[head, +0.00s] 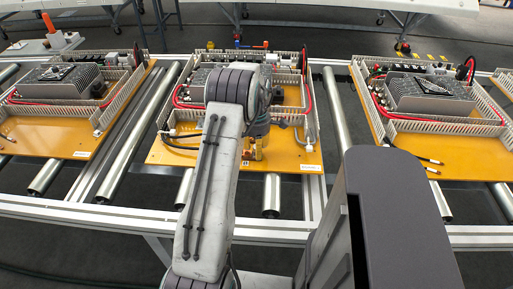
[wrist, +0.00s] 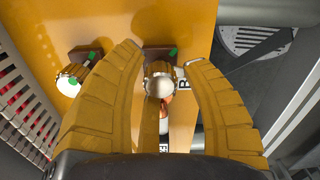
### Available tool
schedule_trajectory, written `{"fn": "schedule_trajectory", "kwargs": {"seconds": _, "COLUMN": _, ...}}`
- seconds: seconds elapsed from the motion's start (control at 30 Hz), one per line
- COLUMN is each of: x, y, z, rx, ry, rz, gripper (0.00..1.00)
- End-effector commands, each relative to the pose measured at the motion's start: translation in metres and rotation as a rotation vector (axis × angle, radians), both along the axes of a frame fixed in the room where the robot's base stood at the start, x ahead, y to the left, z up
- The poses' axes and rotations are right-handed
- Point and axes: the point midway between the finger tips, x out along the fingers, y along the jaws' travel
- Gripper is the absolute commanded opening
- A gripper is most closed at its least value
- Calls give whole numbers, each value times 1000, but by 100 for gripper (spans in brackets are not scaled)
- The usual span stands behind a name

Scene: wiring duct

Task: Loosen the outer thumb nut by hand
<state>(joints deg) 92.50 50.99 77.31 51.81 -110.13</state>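In the wrist view, a round silver thumb nut (wrist: 160,87) stands on a dark block with a green mark, on the orange board (wrist: 190,25). My gripper (wrist: 163,58) has its two yellow-brown fingers spread on either side of this nut, with narrow gaps showing. A second thumb nut (wrist: 70,81) with green marks sits to the left, outside the left finger. The middle nut lies farther from the duct, so it appears to be the outer one. In the head view, my arm hides most of the gripper and both nuts near the middle board's front.
A slotted wiring duct (wrist: 25,115) runs along the left in the wrist view. A metal roller or rail lies at the right. In the head view, similar boards stand on the conveyor to the left (head: 45,140) and right (head: 465,160), with bare rollers (head: 338,110) between.

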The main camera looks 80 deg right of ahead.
Motion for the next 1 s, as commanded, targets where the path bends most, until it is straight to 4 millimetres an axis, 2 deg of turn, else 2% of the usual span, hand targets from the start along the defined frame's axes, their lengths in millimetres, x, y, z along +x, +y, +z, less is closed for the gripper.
{"fn": "schedule_trajectory", "kwargs": {"seconds": 0.27, "x": -1, "y": 0, "z": 1, "rx": -2, "ry": 0, "rz": -77, "gripper": 43}}
{"fn": "schedule_trajectory", "kwargs": {"seconds": 0.8, "x": -1, "y": -1, "z": 1, "rx": -2, "ry": 0, "rz": -706, "gripper": 43}}
{"fn": "schedule_trajectory", "kwargs": {"seconds": 1.0, "x": -1, "y": -2, "z": 1, "rx": -2, "ry": 1, "rz": -886, "gripper": 43}}
